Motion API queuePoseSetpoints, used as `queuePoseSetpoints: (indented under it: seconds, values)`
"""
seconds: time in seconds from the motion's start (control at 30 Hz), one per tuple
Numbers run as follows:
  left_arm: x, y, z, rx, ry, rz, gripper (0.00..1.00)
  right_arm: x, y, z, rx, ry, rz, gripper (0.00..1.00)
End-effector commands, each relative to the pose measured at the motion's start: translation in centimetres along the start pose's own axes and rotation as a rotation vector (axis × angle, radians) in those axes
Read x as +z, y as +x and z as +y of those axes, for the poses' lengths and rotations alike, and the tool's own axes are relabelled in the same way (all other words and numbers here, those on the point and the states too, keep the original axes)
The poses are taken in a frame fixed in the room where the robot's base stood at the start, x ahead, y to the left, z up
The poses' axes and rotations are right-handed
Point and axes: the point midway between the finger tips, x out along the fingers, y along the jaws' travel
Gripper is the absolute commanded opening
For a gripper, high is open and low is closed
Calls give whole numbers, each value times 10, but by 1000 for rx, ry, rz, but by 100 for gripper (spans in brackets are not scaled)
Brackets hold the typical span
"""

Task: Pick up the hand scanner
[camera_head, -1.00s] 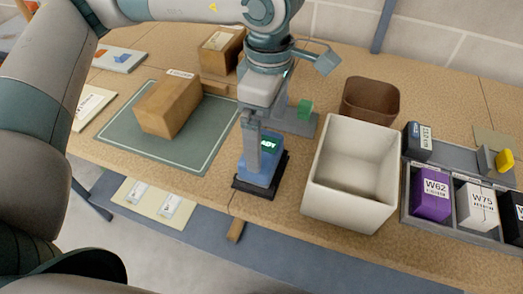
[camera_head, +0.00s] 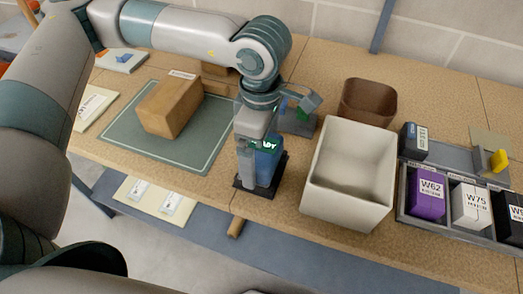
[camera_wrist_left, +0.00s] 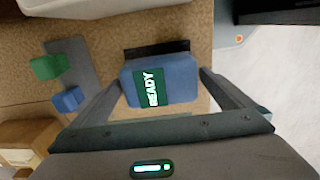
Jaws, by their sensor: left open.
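The hand scanner (camera_head: 268,160) is blue with a dark green lit screen and stands upright in a black base (camera_head: 262,191) near the table's front edge. In the left wrist view the scanner (camera_wrist_left: 160,83) shows from above, and its screen reads "READY". My left gripper (camera_head: 250,172) is lowered over it and open. In the left wrist view one finger is on each side of the scanner; I cannot tell whether either touches it. In the head view a finger covers the scanner's left part. My right gripper is not in view.
A white bin (camera_head: 350,172) stands close right of the scanner, with a brown bin (camera_head: 368,101) behind it. A cardboard box (camera_head: 170,105) lies on a green mat (camera_head: 122,130) at left. A grey divided tray (camera_head: 404,188) holds labelled boxes at right. A green block (camera_wrist_left: 49,67) sits behind.

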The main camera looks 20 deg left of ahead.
Motion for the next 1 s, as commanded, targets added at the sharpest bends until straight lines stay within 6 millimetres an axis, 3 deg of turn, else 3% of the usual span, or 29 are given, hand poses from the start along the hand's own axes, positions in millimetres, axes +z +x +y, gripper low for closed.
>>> queuePoseSetpoints:
  seconds: [0.2,0.6,0.8,1.0]
  values:
    - [0,12,0,-1,1,-1,100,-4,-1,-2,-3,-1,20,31]
    - [0,11,0,0,1,-1,100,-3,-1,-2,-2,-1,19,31]
    - [0,11,0,0,1,-1,56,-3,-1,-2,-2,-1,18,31]
    - [0,11,0,1,1,-1,56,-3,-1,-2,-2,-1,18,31]
